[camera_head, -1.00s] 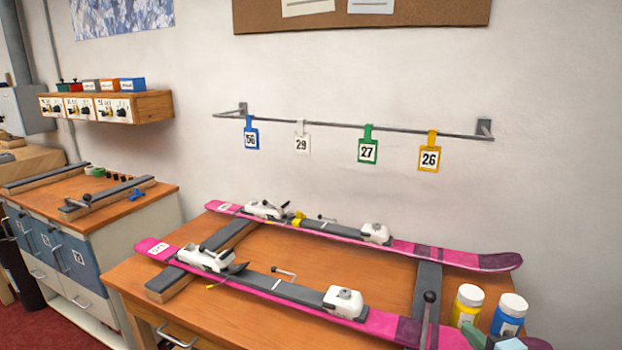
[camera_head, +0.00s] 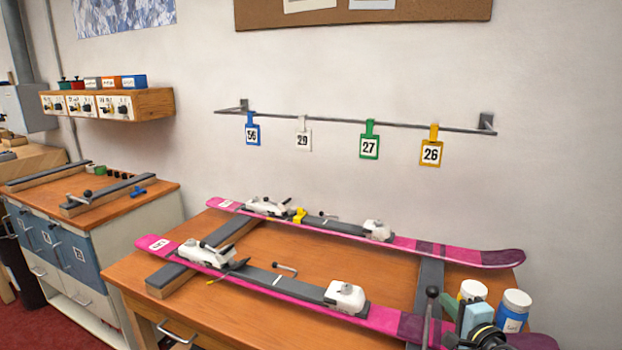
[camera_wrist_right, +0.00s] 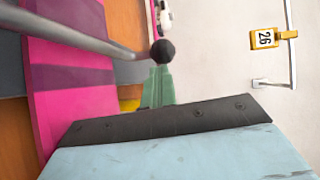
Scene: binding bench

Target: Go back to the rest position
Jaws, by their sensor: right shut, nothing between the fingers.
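My right gripper (camera_head: 474,316) is in the lower right corner of the head view, at the right end of the bench. It is shut and empty, in front of the yellow bottle (camera_head: 461,297) and beside the blue bottle (camera_head: 513,312). In the right wrist view, the green fingers (camera_wrist_right: 160,86) are together, beyond a pale blue block with a dark edge. A dark-knobbed clamp lever (camera_wrist_right: 163,50) shows close to the fingers; I cannot tell whether they touch. My left gripper is not in view.
Two pink skis, a rear one (camera_head: 470,254) and a front one (camera_head: 265,285), lie across supports on the wooden bench (camera_head: 300,262). A wall rail (camera_head: 335,122) holds blue, white, green and yellow number tags. A side cabinet (camera_head: 125,240) stands left. The air above the skis is clear.

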